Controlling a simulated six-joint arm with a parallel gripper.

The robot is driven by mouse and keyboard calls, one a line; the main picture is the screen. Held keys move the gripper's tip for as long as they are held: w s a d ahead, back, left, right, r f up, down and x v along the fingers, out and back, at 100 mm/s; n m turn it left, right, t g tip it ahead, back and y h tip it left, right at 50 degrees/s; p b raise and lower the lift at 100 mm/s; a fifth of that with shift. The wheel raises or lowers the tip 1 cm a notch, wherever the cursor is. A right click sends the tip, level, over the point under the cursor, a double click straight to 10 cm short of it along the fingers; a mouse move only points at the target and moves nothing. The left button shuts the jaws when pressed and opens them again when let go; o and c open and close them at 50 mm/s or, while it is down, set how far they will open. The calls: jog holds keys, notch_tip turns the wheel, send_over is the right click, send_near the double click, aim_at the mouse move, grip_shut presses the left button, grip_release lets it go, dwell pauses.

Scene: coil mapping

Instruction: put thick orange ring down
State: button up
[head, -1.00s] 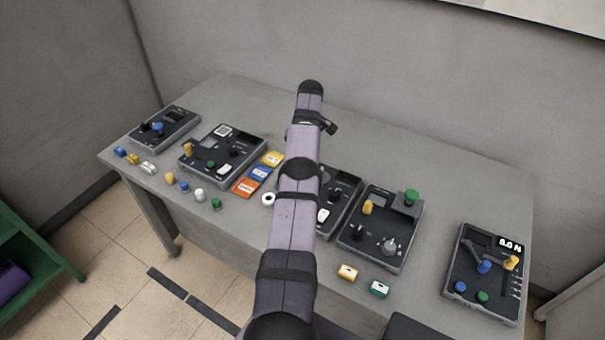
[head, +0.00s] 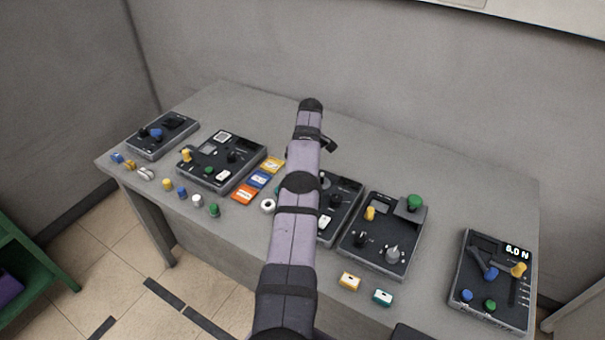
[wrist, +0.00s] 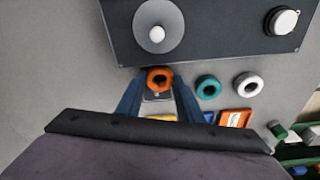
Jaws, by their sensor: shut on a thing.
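The thick orange ring (wrist: 160,79) shows in the wrist view between the tips of my gripper (wrist: 159,84). The two blue fingers are shut on it. It is just in front of the edge of a dark panel; I cannot tell its height above the table. In the head view my own arm hides the ring and the gripper.
A teal ring (wrist: 208,88) and a white ring (wrist: 248,84) lie to the right of the gripper. The dark panel (wrist: 205,38) bears a grey disc with a white knob (wrist: 155,33). Coloured cards (head: 259,180) and several control boxes stand on the grey table (head: 420,160).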

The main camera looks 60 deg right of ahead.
jog(key=shift+f, duration=0.1)
jog(key=o, duration=0.9)
jog(key=shift+c, duration=0.2)
notch_tip(320, 180, up, 12)
jog(key=s+p, duration=0.1)
jog(key=p, duration=0.1)
jog(key=shift+s+a, duration=0.2)
